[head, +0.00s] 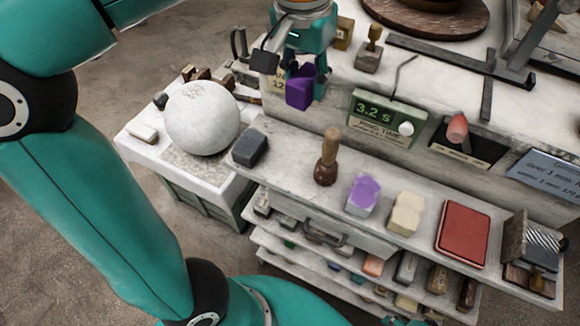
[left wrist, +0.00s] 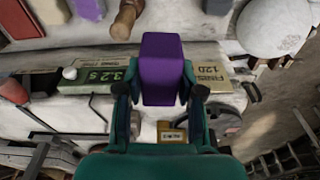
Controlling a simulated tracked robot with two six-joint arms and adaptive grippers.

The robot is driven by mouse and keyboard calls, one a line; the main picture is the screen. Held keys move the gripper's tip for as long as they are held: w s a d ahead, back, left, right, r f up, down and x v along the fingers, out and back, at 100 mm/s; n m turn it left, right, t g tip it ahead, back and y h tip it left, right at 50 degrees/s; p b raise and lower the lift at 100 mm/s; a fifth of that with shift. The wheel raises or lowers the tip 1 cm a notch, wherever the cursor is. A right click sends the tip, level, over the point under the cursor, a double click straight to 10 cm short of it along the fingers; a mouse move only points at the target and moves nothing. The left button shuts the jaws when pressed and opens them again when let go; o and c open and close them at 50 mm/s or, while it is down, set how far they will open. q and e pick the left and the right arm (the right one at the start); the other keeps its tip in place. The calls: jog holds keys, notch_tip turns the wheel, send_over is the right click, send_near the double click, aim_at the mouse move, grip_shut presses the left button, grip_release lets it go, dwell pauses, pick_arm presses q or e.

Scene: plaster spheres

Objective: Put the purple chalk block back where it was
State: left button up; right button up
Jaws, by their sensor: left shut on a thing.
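My left gripper (head: 306,86) is shut on the purple chalk block (head: 299,87), which hangs above the back edge of the shelf top, left of the green timer. In the left wrist view the purple block (left wrist: 162,68) sits between the two fingertips of the left gripper (left wrist: 160,88), clear of other things. On the shelf top (head: 290,172), a pale block with a lilac top (head: 363,194) stands between a wooden-handled tool (head: 327,158) and a cream block (head: 406,213).
A dark grey block (head: 250,148) lies at the shelf's left end, beside a large white plaster sphere (head: 202,118). A green timer (head: 386,116) reading 3.2 s stands behind the shelf. A red pad (head: 463,233) lies to the right. Bare shelf shows between the grey block and wooden tool.

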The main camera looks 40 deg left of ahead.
pick_arm(q)
notch_tip(320, 180, down, 2)
jog(key=a+n+b, duration=0.1)
jog(key=a, duration=0.2)
jog(key=b, duration=0.2)
send_over(290, 160)
jog(key=f, duration=1.3)
jog(key=shift+s+d+f, duration=0.1)
jog(key=shift+s+f, duration=0.05)
jog(key=shift+s, duration=0.1)
jog(key=shift+f, duration=2.55)
jog(key=shift+f+b, duration=0.1)
jog(key=shift+b, duration=0.2)
jog(key=o, duration=1)
